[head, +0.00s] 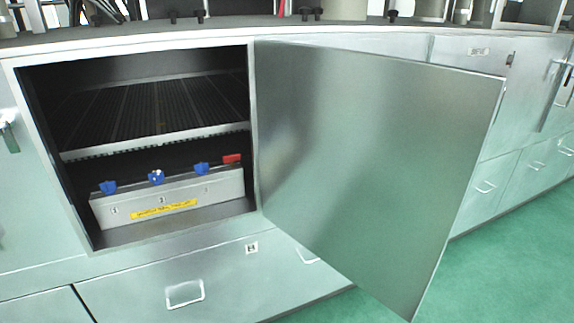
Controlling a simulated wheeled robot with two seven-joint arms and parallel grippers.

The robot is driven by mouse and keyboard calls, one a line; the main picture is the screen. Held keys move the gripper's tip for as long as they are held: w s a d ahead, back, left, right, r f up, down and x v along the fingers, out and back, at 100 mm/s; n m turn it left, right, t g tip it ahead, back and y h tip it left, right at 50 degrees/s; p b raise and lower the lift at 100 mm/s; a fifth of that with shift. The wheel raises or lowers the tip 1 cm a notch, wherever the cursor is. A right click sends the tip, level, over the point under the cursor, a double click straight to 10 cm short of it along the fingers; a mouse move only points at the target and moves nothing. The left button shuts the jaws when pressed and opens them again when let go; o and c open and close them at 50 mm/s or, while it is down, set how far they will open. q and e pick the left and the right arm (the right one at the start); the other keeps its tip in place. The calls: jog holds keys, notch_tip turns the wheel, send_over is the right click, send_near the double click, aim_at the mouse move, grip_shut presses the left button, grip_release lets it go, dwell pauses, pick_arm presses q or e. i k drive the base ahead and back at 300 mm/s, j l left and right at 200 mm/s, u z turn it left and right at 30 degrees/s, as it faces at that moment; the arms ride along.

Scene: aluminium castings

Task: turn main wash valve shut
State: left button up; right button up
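A grey metal box (215,188) sits on the floor of an open cabinet at the left. Three blue valve-like knobs stand along its top: a left one (109,188), a middle one (156,177) with a pale mark, and a right one (202,169). A red handle-like piece (232,159) lies at the box's right end. A yellow label (164,209) is on the box front; its text is too small to read. I cannot tell which piece is the main wash valve. Neither of my grippers shows in the head view.
The cabinet door (375,165) is swung open to the right. A slatted shelf (155,106) spans the cabinet above the box. Drawers with handles (185,293) lie below. Green floor (500,260) is clear at the lower right. A worktop runs along the top.

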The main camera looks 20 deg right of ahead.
aim_at(231, 159)
jog(key=i+l+u, duration=0.1)
jog(key=l+u, duration=0.85)
jog(key=l, duration=0.65)
jog(key=k+l+u, duration=0.1)
jog(key=l, duration=0.4)
jog(key=k+l, duration=0.15)
jog(key=l, duration=0.3)
jog(key=l+u, duration=0.1)
jog(key=l, duration=0.4)
jog(key=k, duration=0.45)
jog(key=i+j, duration=0.15)
jog(key=j, duration=0.2)
jog(key=i+j, duration=0.2)
jog(key=j, duration=0.2)
